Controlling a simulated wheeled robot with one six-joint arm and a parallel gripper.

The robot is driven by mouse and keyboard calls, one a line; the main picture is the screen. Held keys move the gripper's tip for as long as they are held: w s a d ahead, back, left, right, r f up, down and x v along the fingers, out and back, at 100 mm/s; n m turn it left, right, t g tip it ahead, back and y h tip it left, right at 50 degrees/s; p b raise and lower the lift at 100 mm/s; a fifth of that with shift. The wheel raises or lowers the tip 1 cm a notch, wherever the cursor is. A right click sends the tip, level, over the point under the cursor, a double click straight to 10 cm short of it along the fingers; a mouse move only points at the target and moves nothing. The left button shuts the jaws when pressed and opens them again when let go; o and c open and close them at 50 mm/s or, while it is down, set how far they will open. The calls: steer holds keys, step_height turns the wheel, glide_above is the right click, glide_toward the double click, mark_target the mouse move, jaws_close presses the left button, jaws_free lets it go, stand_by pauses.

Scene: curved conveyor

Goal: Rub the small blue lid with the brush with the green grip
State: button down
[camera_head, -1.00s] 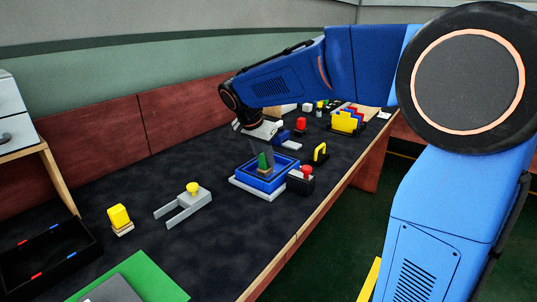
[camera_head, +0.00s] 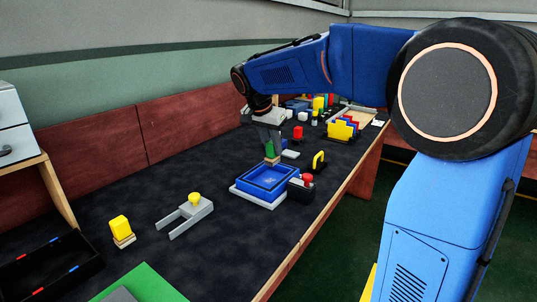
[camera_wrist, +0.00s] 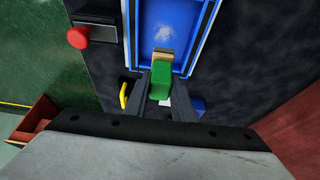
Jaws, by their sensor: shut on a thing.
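The blue lid (camera_head: 262,178) is a shallow, raised-rim square on a pale base in the middle of the table. In the wrist view the lid (camera_wrist: 181,52) has a whitish smudge on its inner face. My gripper (camera_head: 270,146) points down at the lid's far edge, shut on the brush. The brush's green grip (camera_wrist: 160,82) is between the fingers, and its tan head (camera_wrist: 164,55) overlaps the lid's edge in the wrist view. The brush (camera_head: 270,150) also shows in the head view. I cannot tell whether it touches the lid.
A black box with a red button (camera_head: 304,184) stands close beside the lid. A yellow handle (camera_head: 318,161) is behind it. A grey fork-shaped piece with a yellow knob (camera_head: 190,214) and a yellow block (camera_head: 120,229) stand nearer. Several items crowd the far end. Bare table lies left of the lid.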

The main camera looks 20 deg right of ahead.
steer(key=shift+r, duration=1.25)
steer(key=shift+a, duration=0.1)
